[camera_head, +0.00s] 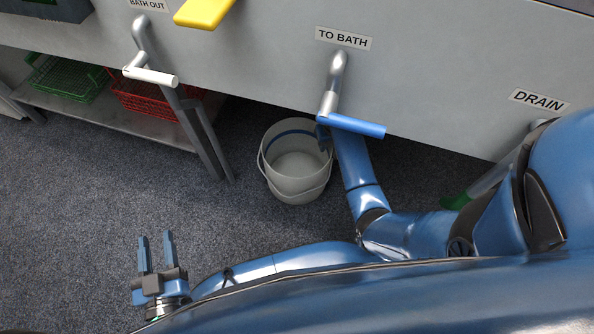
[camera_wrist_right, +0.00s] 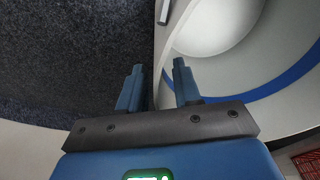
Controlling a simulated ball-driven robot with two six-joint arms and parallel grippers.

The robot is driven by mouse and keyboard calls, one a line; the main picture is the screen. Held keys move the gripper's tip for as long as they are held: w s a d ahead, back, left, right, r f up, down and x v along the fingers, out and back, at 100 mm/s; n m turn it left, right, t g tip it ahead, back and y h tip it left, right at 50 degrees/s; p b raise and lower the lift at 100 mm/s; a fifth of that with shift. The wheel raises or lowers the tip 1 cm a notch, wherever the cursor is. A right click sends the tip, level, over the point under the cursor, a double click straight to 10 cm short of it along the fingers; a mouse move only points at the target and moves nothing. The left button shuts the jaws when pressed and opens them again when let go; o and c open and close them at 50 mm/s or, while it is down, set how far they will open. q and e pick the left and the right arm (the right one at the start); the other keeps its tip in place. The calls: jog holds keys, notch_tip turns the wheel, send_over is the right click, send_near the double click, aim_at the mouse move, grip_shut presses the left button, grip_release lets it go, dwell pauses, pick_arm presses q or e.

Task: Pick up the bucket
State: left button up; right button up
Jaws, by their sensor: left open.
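A light grey bucket (camera_head: 292,184) with a blue band inside stands upright on the floor below the "TO BATH" tap. My right gripper (camera_head: 323,138) is at the bucket's right far rim, partly hidden under the blue tap lever. In the right wrist view, the right gripper (camera_wrist_right: 158,72) has its fingers apart, with the bucket's wall (camera_wrist_right: 215,65) edge between them; I cannot tell whether they touch it. My left gripper (camera_head: 155,258) is open and empty over the floor at the lower left.
The grey bath front (camera_head: 440,80) overhangs the bucket, with a blue-lever tap (camera_head: 357,125) close above my right arm. A white-lever tap (camera_head: 150,76) and table legs (camera_head: 200,135) are to the left. Green (camera_head: 70,78) and red (camera_head: 150,97) baskets sit on a low shelf. The left floor is clear.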

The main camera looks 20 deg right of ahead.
jog(key=shift+w+f, duration=0.1)
jog(key=shift+f, duration=0.45)
jog(key=shift+c, duration=0.4)
grip_shut()
dwell(0.6)
